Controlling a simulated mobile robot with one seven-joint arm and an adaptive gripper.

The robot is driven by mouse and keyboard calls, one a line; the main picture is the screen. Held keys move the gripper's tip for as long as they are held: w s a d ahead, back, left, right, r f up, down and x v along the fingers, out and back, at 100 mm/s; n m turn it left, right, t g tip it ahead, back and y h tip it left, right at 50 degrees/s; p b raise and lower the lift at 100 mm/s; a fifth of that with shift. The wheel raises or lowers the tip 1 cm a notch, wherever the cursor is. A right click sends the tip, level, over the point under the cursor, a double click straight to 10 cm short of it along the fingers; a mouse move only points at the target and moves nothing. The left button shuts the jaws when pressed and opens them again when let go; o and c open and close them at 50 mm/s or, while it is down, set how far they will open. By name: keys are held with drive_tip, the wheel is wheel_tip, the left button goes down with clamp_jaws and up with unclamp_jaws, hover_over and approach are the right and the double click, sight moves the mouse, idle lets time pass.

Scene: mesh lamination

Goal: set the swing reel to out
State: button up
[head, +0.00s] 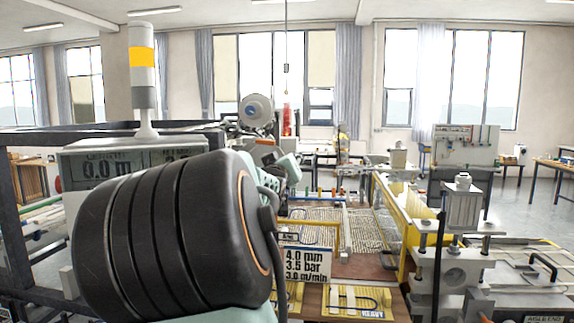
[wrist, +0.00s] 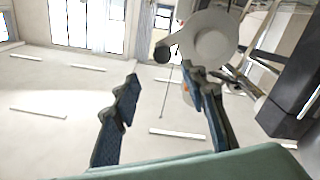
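In the wrist view a pale round disc (wrist: 214,42), which looks like the swing reel, is beyond my fingertips at upper right. A dark round knob (wrist: 162,54) shows at its left. My gripper (wrist: 160,78) is open, with its two dark blue fingers wide apart and nothing between them. The right finger overlaps the lower edge of the disc in the picture; I cannot tell whether they touch. In the head view a pale round part with a blue centre (head: 256,113) stands behind my arm; I cannot tell whether it is the same reel. The out mark is not readable.
My large dark arm link hides much of the left foreground in the head view. A dark frame (head: 15,225) stands at far left. A sign (head: 305,264) and yellow rails (head: 398,212) lie at the centre and right.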

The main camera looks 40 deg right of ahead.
drive_tip(key=shift+s+a+f, duration=0.1)
drive_tip(key=shift+s+a, duration=0.3)
drive_tip(key=shift+f, duration=0.1)
idle(0.4)
